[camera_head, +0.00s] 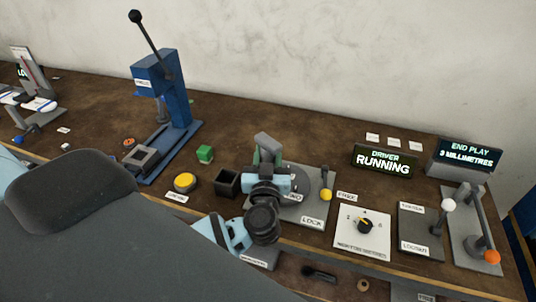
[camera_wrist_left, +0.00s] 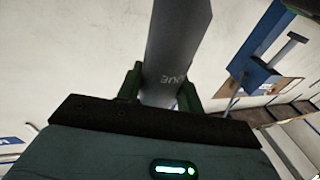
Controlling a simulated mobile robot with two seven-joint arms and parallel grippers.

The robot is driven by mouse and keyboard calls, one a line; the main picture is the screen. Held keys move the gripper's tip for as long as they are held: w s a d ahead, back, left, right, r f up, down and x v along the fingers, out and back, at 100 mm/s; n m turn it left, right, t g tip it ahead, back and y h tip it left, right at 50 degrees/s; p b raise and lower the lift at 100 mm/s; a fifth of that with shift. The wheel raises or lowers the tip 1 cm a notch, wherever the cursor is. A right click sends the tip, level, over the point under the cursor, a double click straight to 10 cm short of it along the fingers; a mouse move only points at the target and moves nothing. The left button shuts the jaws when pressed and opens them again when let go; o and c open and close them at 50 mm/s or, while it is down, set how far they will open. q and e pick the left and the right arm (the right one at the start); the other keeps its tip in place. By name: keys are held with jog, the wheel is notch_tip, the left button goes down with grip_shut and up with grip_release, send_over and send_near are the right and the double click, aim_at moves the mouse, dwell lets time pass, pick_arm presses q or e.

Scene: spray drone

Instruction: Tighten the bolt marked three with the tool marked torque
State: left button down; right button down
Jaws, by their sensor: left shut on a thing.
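My left gripper (camera_head: 268,160) is over the grey round fixture (camera_head: 318,184) in the head view, its green fingers shut on a grey cylindrical tool (camera_head: 267,143). In the left wrist view, the tool (camera_wrist_left: 178,45) stands between the two fingers (camera_wrist_left: 160,92). The end of its lettering reads "QUE". My gripper and wrist cover much of the fixture. I cannot make out the bolt marked three, nor whether the tool touches a bolt. The driver display (camera_head: 385,160) reads "RUNNING". My right gripper is not in view.
Beside the fixture are a yellow-knobbed lever (camera_head: 326,192), a newton-metres dial (camera_head: 363,228) and a white-knobbed lever (camera_head: 447,207) by a "LOOSEN" label. An orange-knobbed lever (camera_head: 490,254) and an "END PLAY 3 MILLIMETRES" display (camera_head: 468,154) are right. A blue press (camera_head: 165,95) stands left.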

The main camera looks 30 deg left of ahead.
aim_at(268, 140)
pick_arm(q)
jog(key=shift+r, duration=0.1)
dwell(0.4)
jog(key=shift+r, duration=3.45)
